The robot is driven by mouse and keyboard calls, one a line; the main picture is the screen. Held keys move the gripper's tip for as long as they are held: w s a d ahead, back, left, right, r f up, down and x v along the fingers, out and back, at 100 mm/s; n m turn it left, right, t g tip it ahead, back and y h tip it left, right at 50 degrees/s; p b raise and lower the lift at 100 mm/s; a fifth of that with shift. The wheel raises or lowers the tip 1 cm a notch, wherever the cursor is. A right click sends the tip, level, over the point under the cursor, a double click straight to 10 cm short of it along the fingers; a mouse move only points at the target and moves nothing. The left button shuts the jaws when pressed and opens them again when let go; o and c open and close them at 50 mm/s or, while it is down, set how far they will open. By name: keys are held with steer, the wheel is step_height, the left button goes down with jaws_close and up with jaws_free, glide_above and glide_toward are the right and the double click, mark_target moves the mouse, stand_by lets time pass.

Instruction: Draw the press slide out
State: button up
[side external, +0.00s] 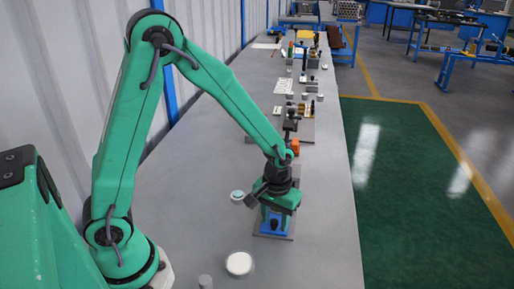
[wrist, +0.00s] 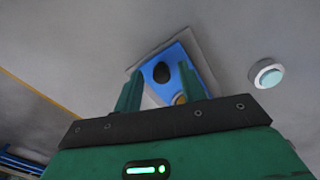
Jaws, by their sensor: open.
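A blue block (side external: 275,224), which looks like the press, sits on a grey base plate (side external: 262,234) on the bench under my gripper (side external: 274,204). In the wrist view the blue block (wrist: 175,72) shows a dark round knob (wrist: 162,72) and a small brass-coloured part (wrist: 181,99). I cannot tell which part is the slide. My gripper (wrist: 160,88) is open, its two green fingers on either side of the knob in that view. I cannot tell whether they touch it. The gripper body hides the near part of the block.
A teal-topped disc (side external: 237,197) lies left of the block and shows in the wrist view (wrist: 267,74). A white disc (side external: 239,263) and a small grey cylinder (side external: 205,281) are nearer. An orange block (side external: 295,147) and several fixtures stand farther back. The bench right of the block is clear.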

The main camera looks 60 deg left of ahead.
steer(key=shift+r, duration=3.6)
steer(key=shift+r, duration=0.1)
steer(key=shift+s+a+r, duration=0.1)
steer(key=shift+s+r, duration=0.1)
steer(key=shift+r, duration=0.25)
steer(key=s+a+r+m+t, duration=0.2)
steer(key=s+r, duration=0.4)
steer(key=s+a+r+m+t, duration=0.2)
steer(key=s+a+r+t, duration=0.1)
steer(key=s+r, duration=0.4)
steer(key=shift+a+r+m+t, duration=0.15)
steer(key=shift+m+t, duration=0.15)
